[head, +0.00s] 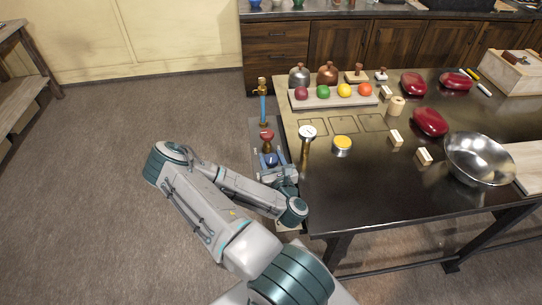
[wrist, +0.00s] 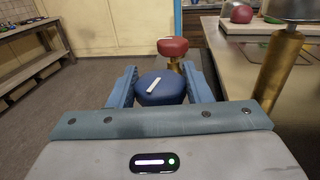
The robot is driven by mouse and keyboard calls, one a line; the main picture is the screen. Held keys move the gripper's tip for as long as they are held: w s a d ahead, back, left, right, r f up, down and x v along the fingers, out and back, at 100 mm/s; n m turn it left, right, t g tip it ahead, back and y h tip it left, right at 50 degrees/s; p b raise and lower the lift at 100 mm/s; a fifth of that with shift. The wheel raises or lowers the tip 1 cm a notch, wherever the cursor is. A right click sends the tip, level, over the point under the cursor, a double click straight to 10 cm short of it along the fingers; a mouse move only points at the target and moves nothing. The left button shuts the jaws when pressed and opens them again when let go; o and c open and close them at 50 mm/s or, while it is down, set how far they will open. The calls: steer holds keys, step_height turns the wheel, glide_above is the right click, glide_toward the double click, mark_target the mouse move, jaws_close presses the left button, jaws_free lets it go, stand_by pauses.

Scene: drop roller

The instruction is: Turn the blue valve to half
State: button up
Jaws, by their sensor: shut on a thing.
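The blue valve (wrist: 160,88) is a round blue knob with a white bar mark on its top. The mark lies slanted, its far end to the right in the wrist view. My gripper (wrist: 161,84) is shut on it, one finger on each side. In the head view the blue valve (head: 269,159) shows at the table's left side, with my gripper (head: 271,170) at it and my arm reaching in from the front. The valve's lower part is hidden by my gripper.
A red valve (head: 267,137) stands just beyond the blue one; it also shows in the wrist view (wrist: 173,47). A brass post with a gauge (head: 307,133) rises close to the right. The dark table (head: 370,185) holds fruit, a metal bowl (head: 478,160) and blocks. Floor to the left is clear.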

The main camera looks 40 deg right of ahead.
steer(key=shift+w+n+t+y+p, duration=0.1)
steer(key=shift+n+t+y+p, duration=0.4)
steer(key=shift+y, duration=0.4)
steer(key=o, duration=1)
steer(key=shift+a, duration=0.1)
steer(key=shift+c, duration=0.2)
